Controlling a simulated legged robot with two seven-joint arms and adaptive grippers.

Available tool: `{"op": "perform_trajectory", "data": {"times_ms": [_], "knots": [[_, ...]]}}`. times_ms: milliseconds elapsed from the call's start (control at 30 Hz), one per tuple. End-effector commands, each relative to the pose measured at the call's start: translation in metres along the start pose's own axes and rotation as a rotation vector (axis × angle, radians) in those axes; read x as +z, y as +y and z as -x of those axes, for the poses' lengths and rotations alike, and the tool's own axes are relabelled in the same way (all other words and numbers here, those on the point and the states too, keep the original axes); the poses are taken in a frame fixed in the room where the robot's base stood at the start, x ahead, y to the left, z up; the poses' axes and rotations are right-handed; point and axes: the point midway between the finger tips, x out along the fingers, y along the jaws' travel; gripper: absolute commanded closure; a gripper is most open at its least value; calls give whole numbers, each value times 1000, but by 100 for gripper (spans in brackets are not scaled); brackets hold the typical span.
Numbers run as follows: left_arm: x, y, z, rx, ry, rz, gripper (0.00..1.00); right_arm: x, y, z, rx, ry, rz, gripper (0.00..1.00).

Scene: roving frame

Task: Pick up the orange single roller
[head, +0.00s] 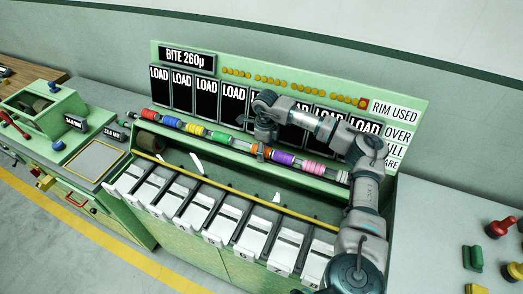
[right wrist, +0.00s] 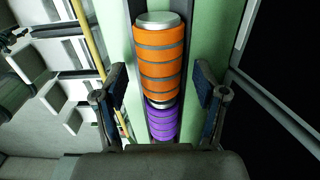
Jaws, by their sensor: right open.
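The orange roller (head: 245,137) lies in a row of coloured rollers along the green machine's rail. In the right wrist view the orange roller (right wrist: 159,60) has several dark bands and a pale end cap. My right gripper (head: 261,151) is above the row, around the orange and purple section. In the right wrist view its two fingers (right wrist: 159,76) are spread, one on each side of the orange roller, with visible gaps. Nothing is held. The purple roller (right wrist: 163,123) lies end to end with the orange one. My left gripper is not in view.
Green (head: 222,130), yellow (head: 195,128) and pink (head: 313,167) rollers share the row. Black LOAD panels (head: 234,98) stand close behind. White flaps (head: 210,226) and a yellow rail (head: 230,190) lie in front. Coloured knobs (head: 499,227) stand on the right counter.

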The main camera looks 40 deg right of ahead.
Motion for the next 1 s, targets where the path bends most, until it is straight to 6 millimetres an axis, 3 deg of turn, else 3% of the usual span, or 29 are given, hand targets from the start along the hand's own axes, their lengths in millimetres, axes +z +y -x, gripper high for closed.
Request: {"op": "perform_trajectory", "data": {"times_ms": [200, 267, 500, 833, 1000], "knots": [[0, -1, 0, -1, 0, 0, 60, -1, -2, -3, 2, -1, -1, 29], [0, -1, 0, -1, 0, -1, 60, -1, -3, -3, 2, -1, -2, 41], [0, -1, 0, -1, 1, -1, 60, -1, -3, -3, 3, 0, -1, 99], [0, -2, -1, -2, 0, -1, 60, -1, -2, -1, 2, 1, -1, 100], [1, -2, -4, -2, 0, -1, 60, 0, -2, 14, 1, -3, -1, 100]]}}
